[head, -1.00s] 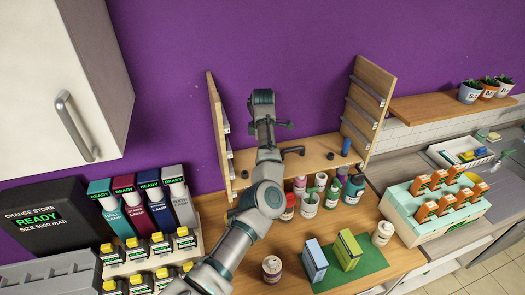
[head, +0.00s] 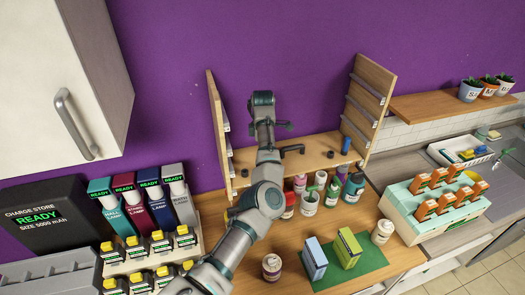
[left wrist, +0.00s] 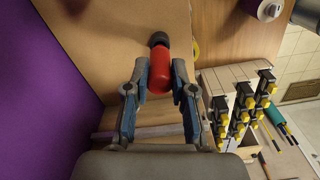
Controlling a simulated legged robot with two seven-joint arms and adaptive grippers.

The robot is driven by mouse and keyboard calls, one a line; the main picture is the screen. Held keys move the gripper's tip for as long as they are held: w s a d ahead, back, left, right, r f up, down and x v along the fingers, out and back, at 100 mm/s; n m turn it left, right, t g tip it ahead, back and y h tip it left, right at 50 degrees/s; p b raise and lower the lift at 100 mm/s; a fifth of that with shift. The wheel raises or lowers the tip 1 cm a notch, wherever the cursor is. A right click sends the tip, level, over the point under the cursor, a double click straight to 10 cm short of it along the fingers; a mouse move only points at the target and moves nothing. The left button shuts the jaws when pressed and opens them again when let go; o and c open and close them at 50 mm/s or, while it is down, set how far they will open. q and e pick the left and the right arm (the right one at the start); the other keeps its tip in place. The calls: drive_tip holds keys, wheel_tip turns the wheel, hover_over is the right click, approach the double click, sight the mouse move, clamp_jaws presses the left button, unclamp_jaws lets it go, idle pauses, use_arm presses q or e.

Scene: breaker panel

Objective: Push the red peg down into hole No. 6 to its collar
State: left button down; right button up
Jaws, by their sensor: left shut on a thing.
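In the left wrist view my left gripper (left wrist: 160,76) is shut on a red peg (left wrist: 160,72), with one finger on each side of it. The peg's far end is dark and lies over or against a wooden surface (left wrist: 100,40). I cannot tell whether that end is inside a hole. In the head view my left arm reaches up over the wooden shelf unit (head: 318,150). The number of any hole cannot be read. My right gripper is not in view.
Several bottles (head: 354,188) stand in front of the shelf unit, right of my arm. Two boxes (head: 314,260) stand on a green mat (head: 365,266). Battery packs and a charge store (head: 40,222) fill the left side. A purple wall (head: 300,50) stands behind.

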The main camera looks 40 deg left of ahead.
use_arm(q)
drive_tip(key=shift+f, duration=0.95)
drive_tip(key=c, duration=0.9)
unclamp_jaws()
wheel_tip(320, 180, up, 12)
drive_tip(key=shift+w+f, duration=0.1)
drive_tip(key=shift+w, duration=0.05)
